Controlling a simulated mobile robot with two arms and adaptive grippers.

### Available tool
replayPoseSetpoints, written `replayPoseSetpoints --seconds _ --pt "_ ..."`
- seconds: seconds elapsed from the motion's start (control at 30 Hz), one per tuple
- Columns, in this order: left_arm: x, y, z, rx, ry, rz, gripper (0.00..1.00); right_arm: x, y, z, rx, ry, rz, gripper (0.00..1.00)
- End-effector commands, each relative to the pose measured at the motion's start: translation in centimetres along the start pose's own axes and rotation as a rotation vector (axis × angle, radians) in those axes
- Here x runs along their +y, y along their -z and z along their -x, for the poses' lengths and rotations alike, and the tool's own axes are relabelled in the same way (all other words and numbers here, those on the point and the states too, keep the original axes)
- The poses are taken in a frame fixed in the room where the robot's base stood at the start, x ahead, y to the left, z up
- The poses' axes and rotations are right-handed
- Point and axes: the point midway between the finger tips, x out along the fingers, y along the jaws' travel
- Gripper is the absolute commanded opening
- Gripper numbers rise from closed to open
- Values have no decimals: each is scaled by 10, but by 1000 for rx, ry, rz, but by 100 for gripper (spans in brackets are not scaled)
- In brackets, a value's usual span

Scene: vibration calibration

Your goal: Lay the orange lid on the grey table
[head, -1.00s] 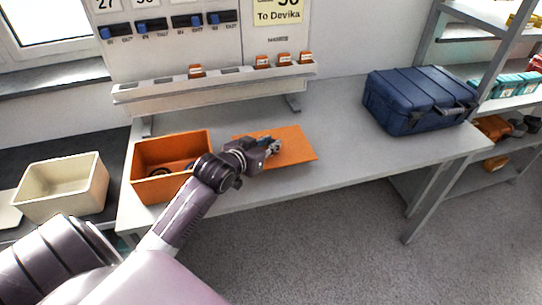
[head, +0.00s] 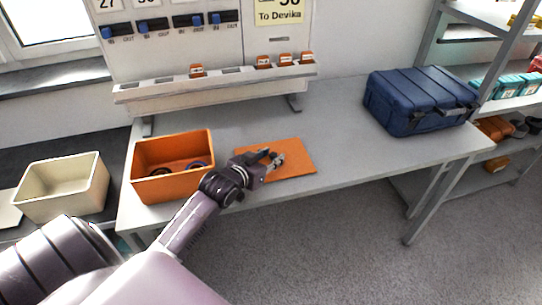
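The orange lid (head: 297,153) is a flat rectangular panel over the grey table (head: 345,145), right of the orange bin. It looks level and at or close to the tabletop; I cannot tell whether it touches all over. My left gripper (head: 274,158) is at the lid, its fingers over the middle of the panel and hiding part of it. The fingertips are small here, and I cannot tell whether they grip the lid. My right gripper is not in view.
The open orange bin (head: 150,188) with dark and blue rings inside stands at the table's left. A blue case (head: 400,100) is at the right. A cream bin (head: 55,200) stands further left. A slotted rack (head: 215,83) runs along the back. The table between lid and case is clear.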

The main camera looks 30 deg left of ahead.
Motion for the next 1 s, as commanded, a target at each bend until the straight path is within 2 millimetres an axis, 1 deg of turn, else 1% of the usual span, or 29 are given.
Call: replayPoseSetpoints --seconds 0.27,0.33,0.43,0.57,0.8,0.9,1.0 --pt "0 0 0 0 0 0 35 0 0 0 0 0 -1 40" --pt "0 3 1 0 0 0 35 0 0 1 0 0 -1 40" --pt "0 2 8 -2 0 0 35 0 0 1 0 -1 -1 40" --pt "0 2 28 -1 0 0 35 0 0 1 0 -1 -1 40" --pt "0 2 77 -2 0 -1 35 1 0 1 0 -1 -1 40" --pt "0 2 94 -2 0 -1 35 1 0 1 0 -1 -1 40" --pt "0 2 106 -3 0 0 35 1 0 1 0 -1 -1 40"
